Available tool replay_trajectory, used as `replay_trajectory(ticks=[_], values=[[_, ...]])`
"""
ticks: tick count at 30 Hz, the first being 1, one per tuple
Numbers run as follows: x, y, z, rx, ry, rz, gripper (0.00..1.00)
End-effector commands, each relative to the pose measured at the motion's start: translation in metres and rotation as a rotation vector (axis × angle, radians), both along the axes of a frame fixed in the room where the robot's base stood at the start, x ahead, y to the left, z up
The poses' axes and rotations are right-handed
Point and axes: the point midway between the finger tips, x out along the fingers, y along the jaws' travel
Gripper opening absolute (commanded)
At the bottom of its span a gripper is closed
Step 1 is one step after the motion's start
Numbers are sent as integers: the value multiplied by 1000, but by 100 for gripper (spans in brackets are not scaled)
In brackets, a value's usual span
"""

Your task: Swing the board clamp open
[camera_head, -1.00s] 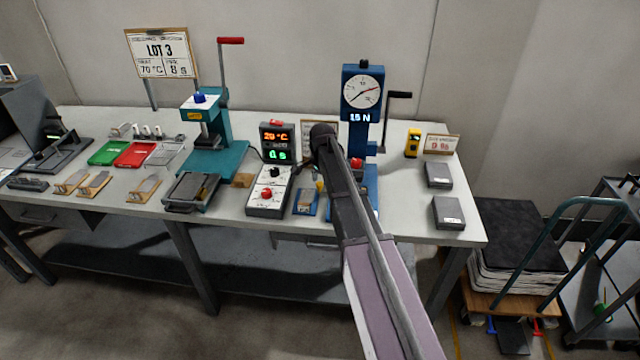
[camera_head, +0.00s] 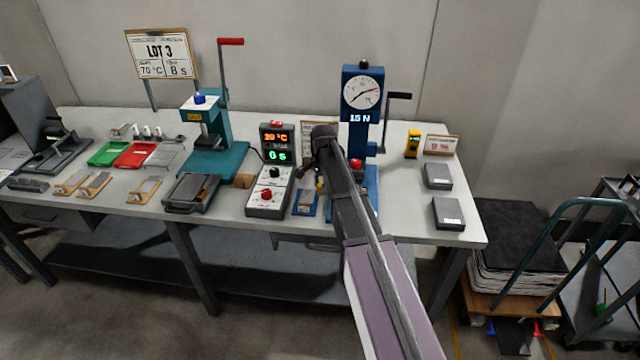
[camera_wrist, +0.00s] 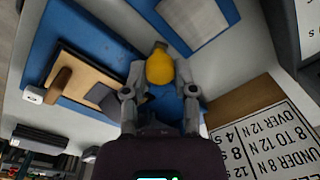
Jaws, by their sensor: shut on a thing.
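The yellow knob (camera_wrist: 160,68) of the clamp is between my fingertips in the wrist view. My gripper (camera_wrist: 160,80) is shut on it, one grey finger on each side. Beneath lies the blue base (camera_wrist: 95,28) of the gauge stand. A tan board (camera_wrist: 85,76) with a dark strip lies on the blue base, to the left of the knob. In the head view, a bit of yellow (camera_head: 320,187) shows beside my dark forearm, which hides most of the clamp. The clamp's arm and hinge are not clear.
The blue gauge stand (camera_head: 363,80) with a crank rises just behind my arm. A control box (camera_head: 268,192) and a small blue plate with a grey pad (camera_head: 305,203) are to the left. Grey blocks (camera_head: 448,213) lie to the right. A printed card (camera_wrist: 250,130) stands close to my gripper.

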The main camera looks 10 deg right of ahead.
Motion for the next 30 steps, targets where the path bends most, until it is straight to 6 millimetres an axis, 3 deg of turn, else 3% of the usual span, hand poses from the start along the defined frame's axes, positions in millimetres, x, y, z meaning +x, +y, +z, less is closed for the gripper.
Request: replay_trajectory(ticks=[30], values=[[-39, -23, 0, 1, 0, 907, 0]])
